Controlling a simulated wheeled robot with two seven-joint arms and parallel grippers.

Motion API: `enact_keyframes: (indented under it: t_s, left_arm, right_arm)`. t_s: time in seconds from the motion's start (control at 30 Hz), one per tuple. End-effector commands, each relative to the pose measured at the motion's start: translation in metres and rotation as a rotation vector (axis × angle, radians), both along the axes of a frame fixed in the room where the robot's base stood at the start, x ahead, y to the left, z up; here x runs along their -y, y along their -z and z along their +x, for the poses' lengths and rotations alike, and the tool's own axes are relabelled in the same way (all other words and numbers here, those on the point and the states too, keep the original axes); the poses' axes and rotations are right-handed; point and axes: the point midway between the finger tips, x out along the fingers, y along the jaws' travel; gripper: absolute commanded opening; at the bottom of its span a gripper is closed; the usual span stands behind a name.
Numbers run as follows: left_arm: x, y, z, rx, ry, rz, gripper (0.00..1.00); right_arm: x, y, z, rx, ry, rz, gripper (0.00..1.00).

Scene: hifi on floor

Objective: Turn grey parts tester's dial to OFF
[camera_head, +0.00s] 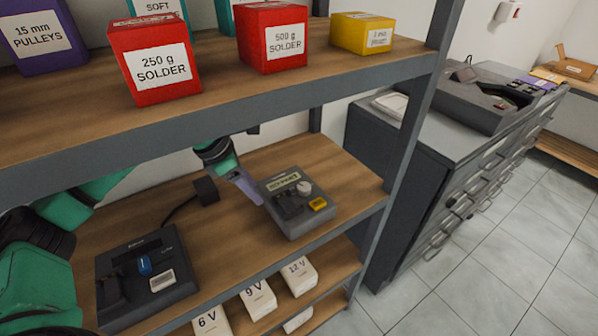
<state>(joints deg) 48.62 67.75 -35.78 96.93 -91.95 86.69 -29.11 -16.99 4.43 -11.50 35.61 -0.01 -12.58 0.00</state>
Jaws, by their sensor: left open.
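The grey parts tester (296,207) sits on the middle shelf, toward its right end. It has a pale label display, a light round dial (304,188) at its upper right and a yellow part (318,204) at its lower right. The dial's setting is too small to read. My left gripper (245,188) comes in from behind the upper shelf and is open. Its purple finger points down toward the tester's left edge, left of the dial. Whether it touches the tester I cannot tell. The upper shelf hides part of the arm. My right gripper is not in view.
A black device (178,262) with a blue knob stands at the left of the same shelf; a cable runs to a dark block (206,190). The upper shelf (290,75) holds red solder boxes. White voltage boxes (258,298) stand below. A grey drawer cabinet (425,150) is right.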

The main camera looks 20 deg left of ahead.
Motion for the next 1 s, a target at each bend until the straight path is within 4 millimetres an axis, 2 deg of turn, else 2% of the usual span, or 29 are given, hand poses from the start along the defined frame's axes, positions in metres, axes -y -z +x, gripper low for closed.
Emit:
enact_keyframes:
  t_s: [0.03, 0.23, 0.43, 0.5, 0.6, 0.87, 0.97, 1.0]
  left_arm:
    - [0.009, -0.007, 0.006, 0.003, 0.004, -0.006, 0.57]
    - [0.050, -0.009, 0.039, 0.001, 0.004, -0.006, 0.57]
    - [0.090, -0.008, 0.071, 0.000, 0.004, -0.003, 0.57]
    - [0.090, 0.007, 0.072, -0.005, 0.000, -0.001, 0.57]
    - [0.093, 0.019, 0.075, -0.002, 0.000, -0.001, 0.57]
    - [0.094, 0.027, 0.076, 0.001, 0.000, 0.000, 0.57]
    - [0.094, 0.027, 0.076, 0.001, 0.000, 0.000, 0.22]
    - [0.094, 0.027, 0.076, 0.001, 0.000, 0.000, 0.07]
  right_arm:
    - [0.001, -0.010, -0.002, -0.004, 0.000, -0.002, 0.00]
    - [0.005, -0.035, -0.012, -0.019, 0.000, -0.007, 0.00]
    - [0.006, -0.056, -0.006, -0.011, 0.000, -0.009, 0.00]
    - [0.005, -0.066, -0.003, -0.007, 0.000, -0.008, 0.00]
    - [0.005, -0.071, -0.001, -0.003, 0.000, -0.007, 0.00]
    - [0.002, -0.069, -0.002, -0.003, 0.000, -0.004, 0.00]
    - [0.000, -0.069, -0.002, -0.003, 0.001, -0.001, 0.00]
    - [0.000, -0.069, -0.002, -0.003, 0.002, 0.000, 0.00]
